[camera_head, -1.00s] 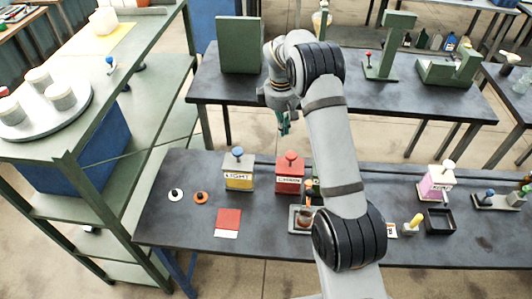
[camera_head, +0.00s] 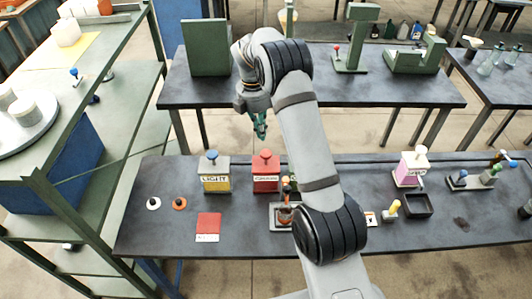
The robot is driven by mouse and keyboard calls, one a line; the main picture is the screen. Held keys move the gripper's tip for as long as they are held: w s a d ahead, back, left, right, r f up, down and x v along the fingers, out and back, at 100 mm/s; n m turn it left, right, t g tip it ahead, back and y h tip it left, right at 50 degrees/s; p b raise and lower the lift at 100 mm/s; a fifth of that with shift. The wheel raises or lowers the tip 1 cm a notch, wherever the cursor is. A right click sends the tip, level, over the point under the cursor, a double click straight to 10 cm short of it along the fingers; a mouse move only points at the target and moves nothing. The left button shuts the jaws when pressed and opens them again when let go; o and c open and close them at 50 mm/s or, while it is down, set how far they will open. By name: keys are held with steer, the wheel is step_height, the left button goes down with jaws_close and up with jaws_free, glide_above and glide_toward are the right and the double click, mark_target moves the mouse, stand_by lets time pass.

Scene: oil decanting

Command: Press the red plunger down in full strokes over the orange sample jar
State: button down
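A red can with a red plunger (camera_head: 265,154) on top stands upright on the near bench, the plunger raised. My gripper (camera_head: 261,134), with green fingers, hangs pointing down above and behind the red can, apart from the plunger. It seems to hold nothing, but its fingers are too small to tell whether they are open or shut.
A yellow can with a blue plunger (camera_head: 215,178) stands left of the red one. My arm hides part of the bench behind the tray. A pink can (camera_head: 410,168) and black tray (camera_head: 418,206) stand to the right. The bench's left front holds flat discs and a red-and-white card (camera_head: 208,226).

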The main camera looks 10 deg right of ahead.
mark_target(264, 153)
steer(key=shift+d+f+b, duration=0.2)
steer(key=shift+f+b, duration=1.5)
steer(key=shift+b, duration=0.05)
steer(key=shift+d+f+b, duration=0.15)
steer(key=shift+f+b, duration=1.55)
